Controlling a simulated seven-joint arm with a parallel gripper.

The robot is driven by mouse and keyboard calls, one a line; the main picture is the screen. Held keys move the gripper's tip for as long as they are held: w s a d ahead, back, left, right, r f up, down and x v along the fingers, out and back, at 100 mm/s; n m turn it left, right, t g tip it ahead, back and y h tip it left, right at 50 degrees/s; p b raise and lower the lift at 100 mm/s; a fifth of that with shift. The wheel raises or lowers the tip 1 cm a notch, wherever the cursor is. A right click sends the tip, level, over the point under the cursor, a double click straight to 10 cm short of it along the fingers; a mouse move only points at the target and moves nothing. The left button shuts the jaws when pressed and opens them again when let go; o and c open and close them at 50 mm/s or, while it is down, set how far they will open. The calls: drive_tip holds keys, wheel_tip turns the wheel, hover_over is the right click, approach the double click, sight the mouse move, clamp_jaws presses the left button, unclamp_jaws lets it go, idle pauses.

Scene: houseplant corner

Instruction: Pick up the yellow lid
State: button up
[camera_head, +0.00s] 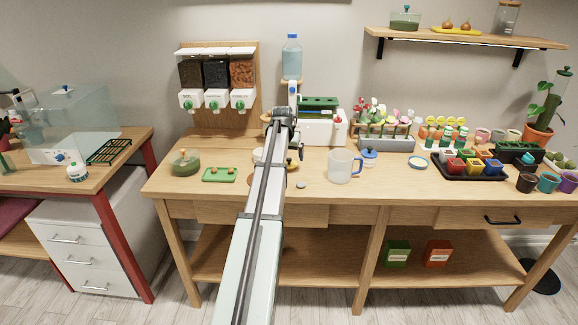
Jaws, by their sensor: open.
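A yellow piece, which looks like the yellow lid (294,167), lies low on the wooden table just right of my arm. My arm covers its left part, so its full outline is hidden. My arm reaches forward over the table's front edge and bends near the back. My gripper (292,153) is mostly hidden behind the arm; only a small dark part seems to show near the yellow piece. It is open. I cannot tell how far the fingertips are from the lid.
A clear mug (343,167) and a blue-lidded jar (369,160) stand to the right. A small grey disc (301,184) lies near the front. A green tray (219,175) is to the left. A tall blue bottle (291,58) stands behind. The front table strip (400,190) is clear.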

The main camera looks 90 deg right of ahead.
sight(289, 159)
drive_tip(key=shift+x, duration=2.55)
drive_tip(key=shift+d, duration=0.1)
drive_tip(key=shift+c, duration=0.5)
drive_tip(key=shift+r, duration=0.1)
drive_tip(key=c, duration=1)
drive_tip(key=shift+r, duration=0.1)
